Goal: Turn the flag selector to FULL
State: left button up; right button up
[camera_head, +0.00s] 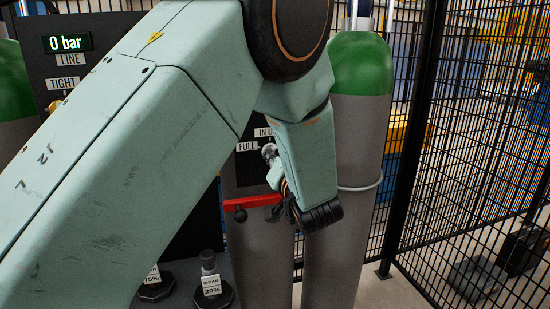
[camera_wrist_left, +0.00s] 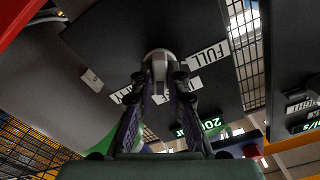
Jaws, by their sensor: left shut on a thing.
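My left gripper (camera_wrist_left: 160,84) is shut on the grey, rounded knob of the flag selector (camera_wrist_left: 158,57), with one dark finger on each side of it. In the head view the gripper (camera_head: 275,170) is mostly behind my own wrist. The selector's dark plate carries a FULL label (camera_head: 247,146) and a partly covered IN USE label (camera_head: 263,132). In the wrist view FULL (camera_wrist_left: 208,55) appears upside down, to the right of the knob. Other white labels there are partly hidden by the fingers. I cannot tell exactly where the knob points. My right gripper is not in view.
A red bar (camera_head: 250,202) sticks out just below the selector. A grey cylinder with a green top (camera_head: 360,68) stands to the right, beside a black mesh fence (camera_head: 480,130). A display (camera_head: 68,43) reads 0 bar. Weights (camera_head: 213,288) stand low in front.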

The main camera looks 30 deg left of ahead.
pick_arm(q)
grip_shut()
jog(key=shift+n, duration=0.3)
jog(key=shift+s+f+n+b, duration=0.1)
jog(key=shift+n+b, duration=2.35)
jog(key=shift+n, duration=2)
jog(key=shift+f+n+b, duration=0.1)
jog(key=shift+n+b, duration=2.35)
jog(key=shift+n, duration=2)
jog(key=o, duration=0.7)
grip_release()
jog(key=shift+s+r, duration=0.15)
jog(key=shift+r, duration=0.05)
jog(key=shift+o, duration=0.2)
jog(key=shift+w, duration=0.2)
